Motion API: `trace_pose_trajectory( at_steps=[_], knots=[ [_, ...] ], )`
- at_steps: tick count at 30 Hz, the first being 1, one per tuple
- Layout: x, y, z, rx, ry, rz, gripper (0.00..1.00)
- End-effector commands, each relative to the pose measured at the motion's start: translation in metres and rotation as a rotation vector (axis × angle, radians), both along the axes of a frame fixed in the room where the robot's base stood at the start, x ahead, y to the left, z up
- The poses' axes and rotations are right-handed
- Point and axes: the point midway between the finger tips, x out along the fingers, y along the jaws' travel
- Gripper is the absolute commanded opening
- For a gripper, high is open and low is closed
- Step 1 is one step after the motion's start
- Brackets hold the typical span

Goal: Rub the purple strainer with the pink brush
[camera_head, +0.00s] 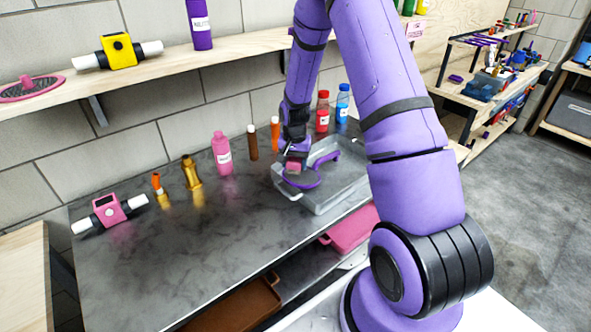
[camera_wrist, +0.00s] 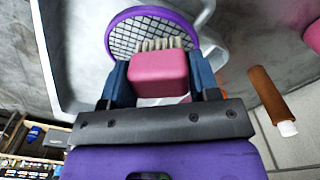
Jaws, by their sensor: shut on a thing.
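My gripper (camera_head: 295,158) is shut on the pink brush (camera_wrist: 160,72), with its two blue fingers on either side of the brush block in the wrist view. The brush's pale bristles point towards the purple strainer (camera_wrist: 114,28), a round purple rim with a dark mesh. The bristles overlap the mesh in the wrist view; I cannot tell whether they touch it. In the head view the strainer (camera_head: 304,184) lies in a grey tray (camera_head: 345,190), partly hidden by the gripper and the brush (camera_head: 293,167).
On the dark counter (camera_head: 125,270) stand a pink bottle (camera_head: 222,155), a brown cylinder (camera_head: 252,143), a golden bottle (camera_head: 191,173) and a pink device (camera_head: 108,210). Red (camera_head: 322,112) and blue (camera_head: 342,104) bottles stand behind the tray. A wooden shelf (camera_head: 150,72) runs above. The counter's front left is clear.

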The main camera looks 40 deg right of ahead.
Motion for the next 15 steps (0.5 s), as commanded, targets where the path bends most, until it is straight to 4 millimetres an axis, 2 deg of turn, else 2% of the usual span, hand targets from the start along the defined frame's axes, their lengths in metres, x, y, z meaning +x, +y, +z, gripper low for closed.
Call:
trace_pose_trajectory(
  at_steps=[15],
  knots=[
    [0.006, -0.001, 0.046, 0.001, 0.001, 0.005, 0.26]
  ],
)
